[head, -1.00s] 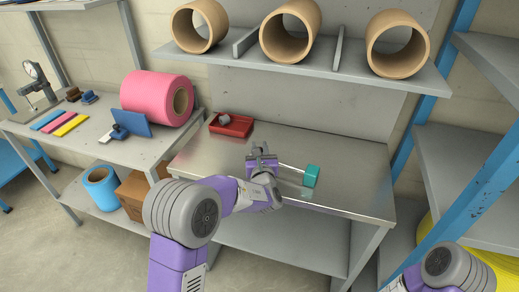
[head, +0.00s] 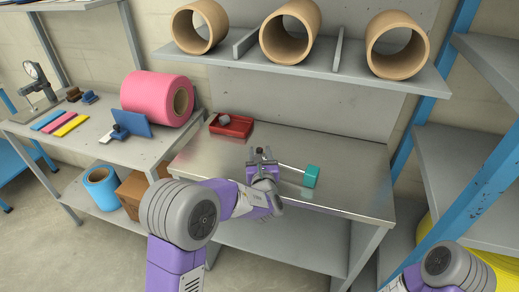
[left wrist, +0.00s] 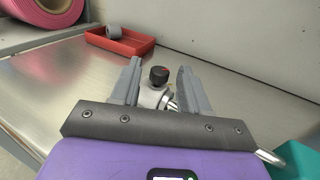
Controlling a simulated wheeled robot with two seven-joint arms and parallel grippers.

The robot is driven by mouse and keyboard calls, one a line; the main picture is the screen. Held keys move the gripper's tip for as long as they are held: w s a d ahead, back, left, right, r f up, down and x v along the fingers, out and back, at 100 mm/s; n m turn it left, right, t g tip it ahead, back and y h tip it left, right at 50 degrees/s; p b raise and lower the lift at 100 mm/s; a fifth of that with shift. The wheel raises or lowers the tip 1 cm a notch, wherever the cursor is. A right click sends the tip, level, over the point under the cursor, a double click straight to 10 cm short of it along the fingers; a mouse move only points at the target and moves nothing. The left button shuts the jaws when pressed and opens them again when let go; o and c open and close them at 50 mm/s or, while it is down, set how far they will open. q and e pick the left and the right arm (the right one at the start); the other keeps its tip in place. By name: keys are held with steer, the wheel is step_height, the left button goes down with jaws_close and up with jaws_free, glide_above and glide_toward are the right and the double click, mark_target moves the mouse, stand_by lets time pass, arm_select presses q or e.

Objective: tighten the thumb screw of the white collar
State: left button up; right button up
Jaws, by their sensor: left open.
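The white collar (left wrist: 150,98) sits on a thin metal rod, and its dark thumb screw (left wrist: 159,75) points up. In the left wrist view the screw lies between the fingers of my left gripper (left wrist: 156,82), which is open with a gap on either side of the knob. In the head view my left gripper (head: 262,157) is over the steel bench, with the dark knob (head: 260,150) showing at its fingers; the collar is mostly hidden there. The rod (head: 291,167) runs right to a teal block (head: 312,176). My right gripper is out of view.
A red tray (head: 241,127) with a grey ring (head: 224,119) stands at the back left of the steel bench (head: 345,160). The bench's right part is clear. A shelf (head: 300,66) with cardboard tubes hangs above, and a blue-framed rack stands at right.

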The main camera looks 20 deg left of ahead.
arm_select(q)
steer(key=v, duration=0.5)
steer(key=shift+s+d+p, duration=0.1)
steer(key=shift+s+p, duration=0.1)
steer(key=shift+p, duration=0.15)
